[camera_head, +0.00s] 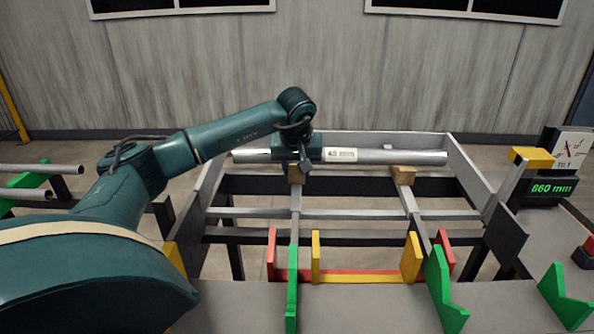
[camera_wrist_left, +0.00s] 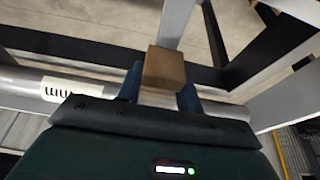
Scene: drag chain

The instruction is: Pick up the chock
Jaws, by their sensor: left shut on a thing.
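A brown wooden chock (camera_head: 295,174) sits at the left rail of the frame, in front of the metal pipe (camera_head: 390,157). My left gripper (camera_head: 303,164) reaches down over the pipe at this chock. In the left wrist view the chock (camera_wrist_left: 165,68) stands between the two blue fingers of my left gripper (camera_wrist_left: 161,88), which is shut on it. A second wooden chock (camera_head: 404,175) sits on the right rail, against the front of the pipe. I cannot tell whether the held chock touches its rail. My right gripper is out of view.
The pipe bears a white label (camera_head: 340,155) and lies across the grey frame (camera_head: 462,165). Green V-shaped stops (camera_head: 440,290), yellow posts (camera_head: 411,258) and red posts (camera_head: 271,254) stand nearer. A display reading 860 mm (camera_head: 551,188) is at right.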

